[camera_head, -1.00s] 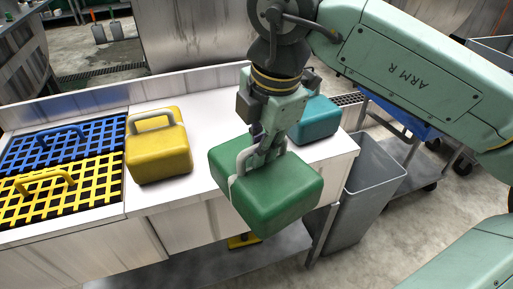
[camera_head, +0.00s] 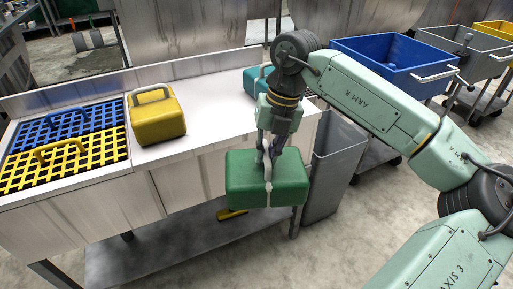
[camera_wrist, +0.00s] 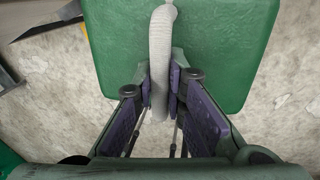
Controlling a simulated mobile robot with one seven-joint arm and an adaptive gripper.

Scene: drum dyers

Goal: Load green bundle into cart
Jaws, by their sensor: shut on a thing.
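The green bundle (camera_head: 248,181) is a rounded block with a pale grey handle. My gripper (camera_head: 268,152) is shut on that handle and holds the bundle in the air in front of the bench's front edge. In the wrist view, my gripper's purple-padded fingers (camera_wrist: 160,88) close on the handle from both sides. The green bundle (camera_wrist: 215,45) fills the top there, with bare floor around it. A blue cart (camera_head: 385,68) with a metal push handle stands at the back right, apart from the bundle. A grey cart (camera_head: 462,50) and a yellow cart (camera_head: 497,30) stand beyond it.
A yellow bundle (camera_head: 158,122) and a partly hidden teal bundle (camera_head: 252,84) stand on the white bench (camera_head: 205,100). Blue (camera_head: 45,130) and yellow (camera_head: 60,172) grids lie at its left. A grey bin (camera_head: 335,165) stands at the bench's right end. Floor in front is clear.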

